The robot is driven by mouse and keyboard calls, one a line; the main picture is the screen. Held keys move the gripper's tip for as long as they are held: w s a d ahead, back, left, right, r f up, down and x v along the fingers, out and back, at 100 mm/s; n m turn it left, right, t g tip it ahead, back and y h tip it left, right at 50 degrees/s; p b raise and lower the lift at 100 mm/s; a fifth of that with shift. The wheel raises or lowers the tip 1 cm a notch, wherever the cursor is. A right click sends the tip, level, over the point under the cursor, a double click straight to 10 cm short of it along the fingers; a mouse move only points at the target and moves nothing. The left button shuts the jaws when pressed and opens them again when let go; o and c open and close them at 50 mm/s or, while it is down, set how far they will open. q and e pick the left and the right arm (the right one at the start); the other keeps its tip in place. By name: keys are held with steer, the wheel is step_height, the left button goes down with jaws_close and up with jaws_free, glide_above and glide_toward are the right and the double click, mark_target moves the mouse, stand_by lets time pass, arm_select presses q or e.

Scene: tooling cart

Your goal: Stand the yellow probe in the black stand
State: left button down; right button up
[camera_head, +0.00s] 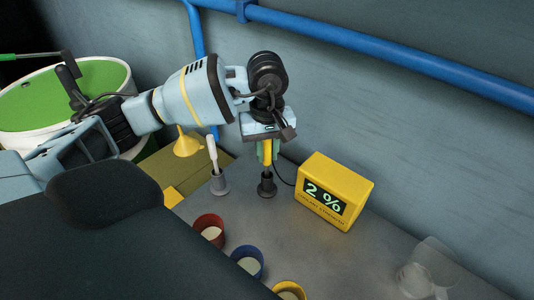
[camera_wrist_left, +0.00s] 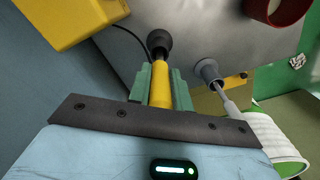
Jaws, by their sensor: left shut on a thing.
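My left gripper (camera_head: 266,146) is shut on the yellow probe (camera_head: 267,154) and holds it about upright, straight above the black stand (camera_head: 267,188). The probe's dark lower end meets the top of the stand; I cannot tell how deep it sits. In the left wrist view the green fingers (camera_wrist_left: 160,88) lie on both sides of the yellow probe (camera_wrist_left: 160,92). Its far end lines up with the black stand (camera_wrist_left: 158,40) there. My right gripper is not in view.
A grey stand with a white probe (camera_head: 213,160) is just left. A yellow display box (camera_head: 335,190) reading "2 %" is on the right, with a black cable beside it. Red (camera_head: 208,229), blue (camera_head: 247,260) and yellow (camera_head: 289,290) cups stand in front. A clear beaker (camera_head: 425,270) is far right.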

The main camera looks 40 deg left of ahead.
arm_select(q)
steer(key=shift+f, duration=0.75)
steer(key=shift+f, duration=0.15)
steer(key=c, duration=1.3)
jaws_free()
step_height(320, 180, up, 12)
steer(key=shift+r, duration=0.25)
